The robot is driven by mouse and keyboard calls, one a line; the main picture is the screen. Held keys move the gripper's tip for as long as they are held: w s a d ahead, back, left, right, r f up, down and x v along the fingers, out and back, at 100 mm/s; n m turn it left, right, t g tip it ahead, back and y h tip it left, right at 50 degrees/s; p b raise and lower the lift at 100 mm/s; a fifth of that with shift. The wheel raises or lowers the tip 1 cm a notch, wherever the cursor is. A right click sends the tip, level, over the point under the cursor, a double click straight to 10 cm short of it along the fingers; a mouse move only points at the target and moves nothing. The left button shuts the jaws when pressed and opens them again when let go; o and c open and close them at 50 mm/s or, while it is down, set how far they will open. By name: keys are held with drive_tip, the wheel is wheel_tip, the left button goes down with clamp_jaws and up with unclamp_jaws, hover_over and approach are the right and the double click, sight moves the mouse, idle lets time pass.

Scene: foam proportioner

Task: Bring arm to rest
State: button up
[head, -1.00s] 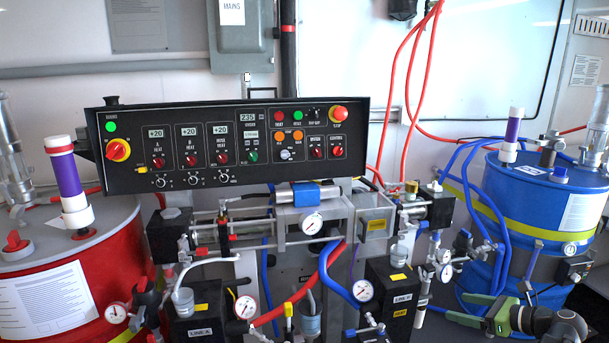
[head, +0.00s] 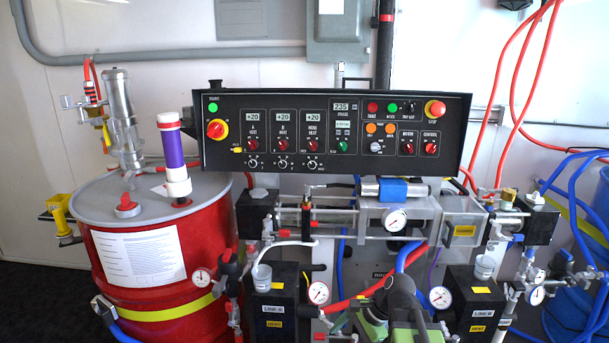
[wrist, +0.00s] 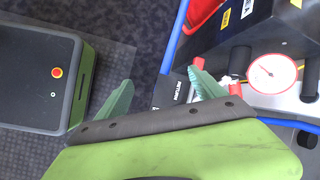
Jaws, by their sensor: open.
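My gripper (wrist: 160,95) shows in the wrist view with its two green fingers spread apart and nothing between them. A gauge with a red rim (wrist: 272,73) and black machine parts are to the right of the fingers; I cannot tell whether they touch. In the head view my green and dark arm (head: 398,300) is low in the middle, in front of the lower part of the foam proportioner. The fingertips are hard to make out there.
The control panel (head: 330,132) spans the middle above my arm. A red drum (head: 200,250) stands left and a blue drum (head: 570,325) at the right edge. Gauges (head: 441,297) and hoses are close around my arm. Dark floor (head: 35,300) shows at lower left.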

drive_tip(key=s+d+f+n+h, duration=0.3)
drive_tip(key=d+n+h, duration=0.25)
drive_tip(key=n, duration=0.75)
wheel_tip(320, 180, up, 21)
drive_tip(key=p, duration=2.1)
drive_tip(key=shift+a+g, duration=0.15)
drive_tip(key=shift+g, duration=0.25)
